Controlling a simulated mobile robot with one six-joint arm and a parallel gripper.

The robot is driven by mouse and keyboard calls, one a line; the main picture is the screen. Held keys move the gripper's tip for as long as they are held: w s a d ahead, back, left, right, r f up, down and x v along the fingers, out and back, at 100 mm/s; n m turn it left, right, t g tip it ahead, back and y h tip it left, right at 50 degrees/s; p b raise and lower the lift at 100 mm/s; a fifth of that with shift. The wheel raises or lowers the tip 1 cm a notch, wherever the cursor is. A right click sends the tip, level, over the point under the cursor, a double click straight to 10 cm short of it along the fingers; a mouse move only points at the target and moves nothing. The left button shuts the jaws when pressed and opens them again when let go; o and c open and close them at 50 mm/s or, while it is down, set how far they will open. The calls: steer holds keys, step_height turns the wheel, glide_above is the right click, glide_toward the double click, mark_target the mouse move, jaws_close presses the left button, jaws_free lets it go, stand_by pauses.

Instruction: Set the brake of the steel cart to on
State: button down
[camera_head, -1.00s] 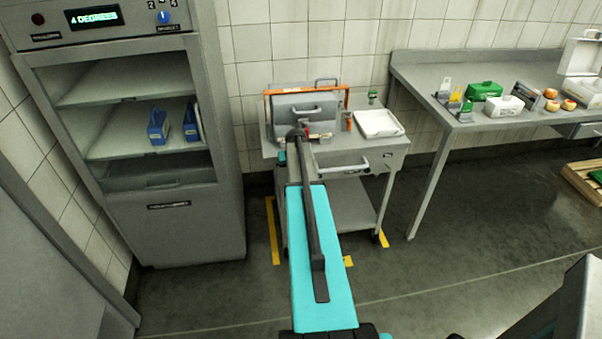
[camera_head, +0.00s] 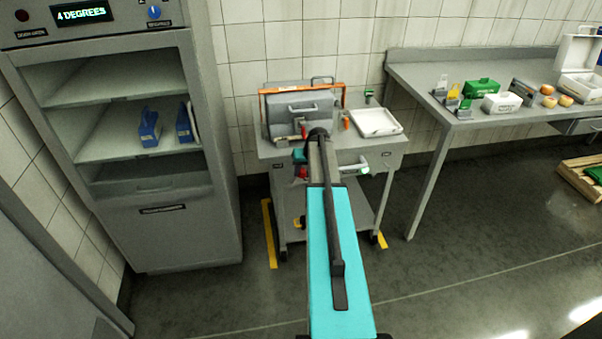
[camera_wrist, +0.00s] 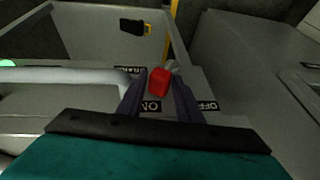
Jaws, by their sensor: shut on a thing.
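The steel cart (camera_head: 336,211) stands against the tiled wall. In the wrist view, a red brake knob (camera_wrist: 159,82) sits between the two dark fingers of my gripper (camera_wrist: 160,87), which is shut on it. The ON label (camera_wrist: 151,106) lies just below the knob in the picture, and the OFF label (camera_wrist: 208,106) lies to its right, beyond the right finger. The knob is on the ON label's side. A BRAKE label is partly hidden behind the left finger. In the head view my gripper (camera_head: 300,168) is at the cart's front left, mostly hidden by my arm.
The cart's pale handle (camera_head: 354,169) runs close beside my gripper. A white tray (camera_head: 396,129) and an orange-framed grey box (camera_head: 286,117) are on the cart top. A tall cabinet (camera_head: 190,237) stands left, a table (camera_head: 412,72) right. The floor in front is clear.

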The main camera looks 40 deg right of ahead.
steer(key=shift+s+d+f, duration=0.15)
steer(key=c, duration=1.4)
jaws_free()
steer(key=shift+s+r, duration=0.2)
steer(key=shift+r, duration=0.3)
steer(key=b+v, duration=0.2)
steer(key=v, duration=1)
steer(key=shift+a+r, duration=0.3)
